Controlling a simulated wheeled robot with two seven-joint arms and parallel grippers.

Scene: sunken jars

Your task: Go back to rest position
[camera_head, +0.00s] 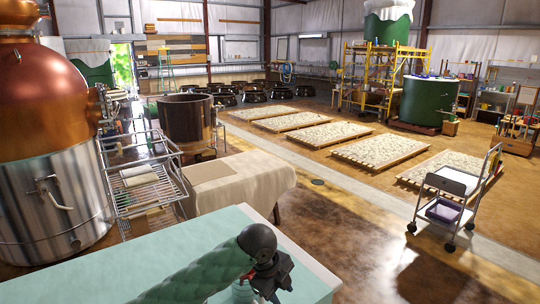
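My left arm, in a green quilted sleeve, comes in from the lower left of the head view. It ends in a dark round joint and a black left gripper (272,279) over the near end of the pale green table (180,250). The gripper's fingers point down and are too small and dark to tell whether they are open. A small pale teal thing (242,293) shows just below and left of the gripper, cut by the frame's bottom edge. I cannot tell whether the gripper touches it. My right gripper is not in view.
A copper and steel still (48,195) stands at the left, beside a wire rack (150,195). A cloth-covered table (245,180) lies beyond the green table. A wheeled cart (445,205) stands at the right. Open brown floor (365,250) lies right of the tables.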

